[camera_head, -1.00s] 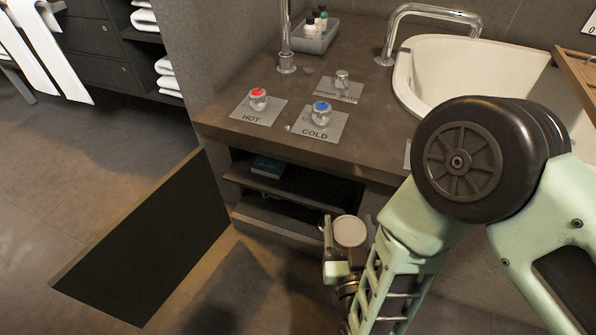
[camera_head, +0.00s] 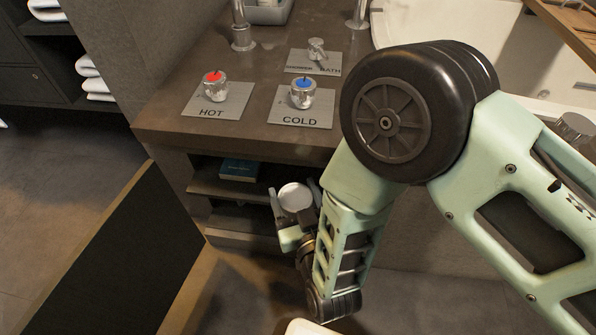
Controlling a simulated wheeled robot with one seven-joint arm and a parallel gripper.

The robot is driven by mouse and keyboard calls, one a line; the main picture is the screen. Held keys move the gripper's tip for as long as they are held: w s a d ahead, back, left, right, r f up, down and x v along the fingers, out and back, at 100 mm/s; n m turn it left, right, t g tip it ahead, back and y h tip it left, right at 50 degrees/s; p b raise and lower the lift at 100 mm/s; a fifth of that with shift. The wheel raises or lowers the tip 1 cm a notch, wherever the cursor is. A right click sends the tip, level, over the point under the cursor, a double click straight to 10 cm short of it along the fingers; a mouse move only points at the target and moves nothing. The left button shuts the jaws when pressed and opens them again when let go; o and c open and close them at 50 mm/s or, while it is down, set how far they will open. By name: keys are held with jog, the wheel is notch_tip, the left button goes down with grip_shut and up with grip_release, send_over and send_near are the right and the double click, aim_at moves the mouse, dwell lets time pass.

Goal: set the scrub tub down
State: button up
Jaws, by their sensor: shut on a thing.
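The scrub tub (camera_head: 295,197) is a small round tub with a pale, whitish lid, seen from above. My gripper (camera_head: 293,205) is shut on it, with a finger on each side. It holds the tub in front of the open shelves under the counter. The tub's lower part is mostly hidden by my gripper and arm. I cannot tell whether it touches a shelf.
The upper shelf (camera_head: 222,187) holds a blue book (camera_head: 239,170) at its left. The open cabinet door (camera_head: 112,262) stands to the left. Above is the counter (camera_head: 165,120) with the red-topped hot tap (camera_head: 214,88) and blue-topped cold tap (camera_head: 302,93).

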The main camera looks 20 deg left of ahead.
jog(key=w+a+b, duration=0.1)
jog(key=w, duration=0.2)
jog(key=w+f+b, duration=0.1)
jog(key=w+b, duration=0.1)
jog(key=w, duration=0.2)
jog(key=w+a+b, duration=0.1)
jog(key=w, duration=0.3)
jog(key=shift+a+f, duration=0.3)
jog(key=shift+f, duration=0.1)
notch_tip(320, 180, down, 5)
jog(key=b, duration=0.3)
jog(key=shift+b, duration=0.4)
jog(key=shift+w+f+b, duration=0.1)
jog(key=shift+f+b, duration=0.1)
jog(key=shift+b, duration=0.15)
jog(key=shift+w+r, duration=0.1)
jog(key=o, duration=1)
